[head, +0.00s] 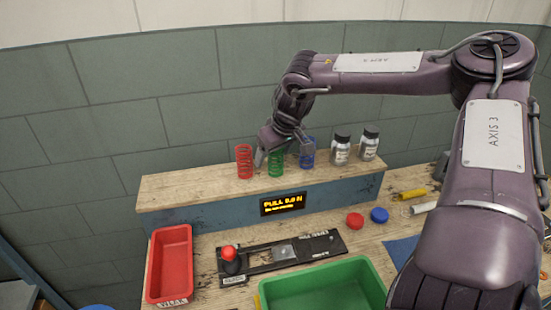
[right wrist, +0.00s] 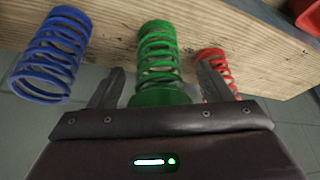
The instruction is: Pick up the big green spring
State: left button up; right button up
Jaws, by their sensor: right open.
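The green spring (head: 275,162) stands upright on the wooden shelf, between a red spring (head: 244,162) on its left and a blue spring (head: 307,153) on its right. My right gripper (head: 277,148) is at the green spring, reaching in from the right and partly covering it. In the right wrist view the green spring (right wrist: 158,62) lies between the two open fingers of my right gripper (right wrist: 160,85), with a gap on each side. The blue spring (right wrist: 50,55) and the red spring (right wrist: 214,72) are outside the fingers, the red one close to a finger. My left gripper is not in view.
Two jars (head: 341,150) stand on the shelf (head: 200,185) right of the springs. Below are a red bin (head: 154,262), a green bin (head: 262,300), a black fixture with a red knob (head: 230,253), and red and blue caps (head: 355,220). A wall is behind the shelf.

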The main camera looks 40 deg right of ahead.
jog(key=c, duration=1.1)
jog(key=shift+r, duration=0.1)
jog(key=shift+c, duration=0.3)
jog(key=shift+r, duration=0.15)
